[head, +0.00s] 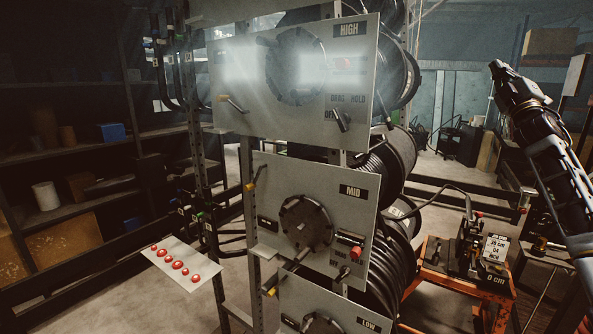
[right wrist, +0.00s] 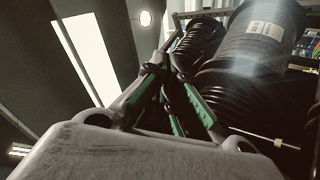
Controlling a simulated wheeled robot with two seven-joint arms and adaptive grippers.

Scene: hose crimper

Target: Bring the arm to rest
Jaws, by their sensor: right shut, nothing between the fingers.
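My right gripper (head: 496,70) is raised at the upper right of the head view, with its arm coming up from the lower right edge. It is in free air, apart from the reel rack and the crimper bench. In the right wrist view its green-padded fingers (right wrist: 166,62) meet and hold nothing. My left gripper is not in view.
A rack holds hose reels behind panels marked HIGH (head: 235,65), MID (head: 275,190) and LOW (head: 310,300). An orange bench (head: 465,287) with a crimper and a sign stands at the right. A white tray (head: 165,262) with several red pieces is at lower left. Shelves line the left.

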